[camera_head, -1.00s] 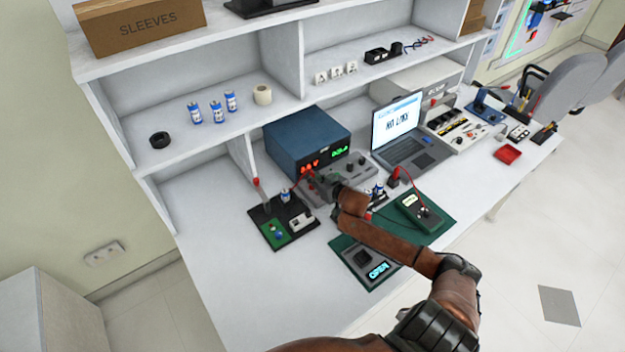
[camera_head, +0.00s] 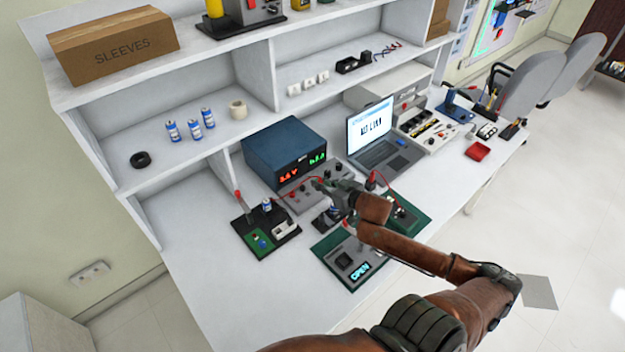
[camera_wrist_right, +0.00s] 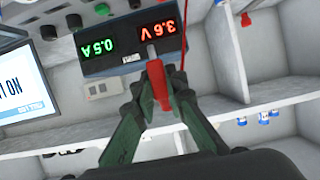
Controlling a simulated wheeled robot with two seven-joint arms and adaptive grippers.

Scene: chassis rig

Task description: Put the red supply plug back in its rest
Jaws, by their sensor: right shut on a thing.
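My right gripper (camera_head: 318,184) is in front of the blue bench supply (camera_head: 283,152), above the grey panel at the supply's foot. In the right wrist view the fingers (camera_wrist_right: 158,72) are shut on the red plug (camera_wrist_right: 157,90), whose grey metal tip points toward the supply's front. The tip appears clear of any socket. A red lead (camera_head: 303,179) runs near the gripper in the head view. The supply's displays (camera_wrist_right: 160,31) read 3.6 V and 0.5 A. I cannot tell which part is the plug's rest. My left gripper is out of view.
A laptop (camera_head: 380,145) stands right of the supply. A dark board with a green patch (camera_head: 262,232) lies to the left, and a green mat (camera_head: 325,247) with a device reading OPEN is in front. Shelves (camera_head: 190,150) rise behind. The table's front left is clear.

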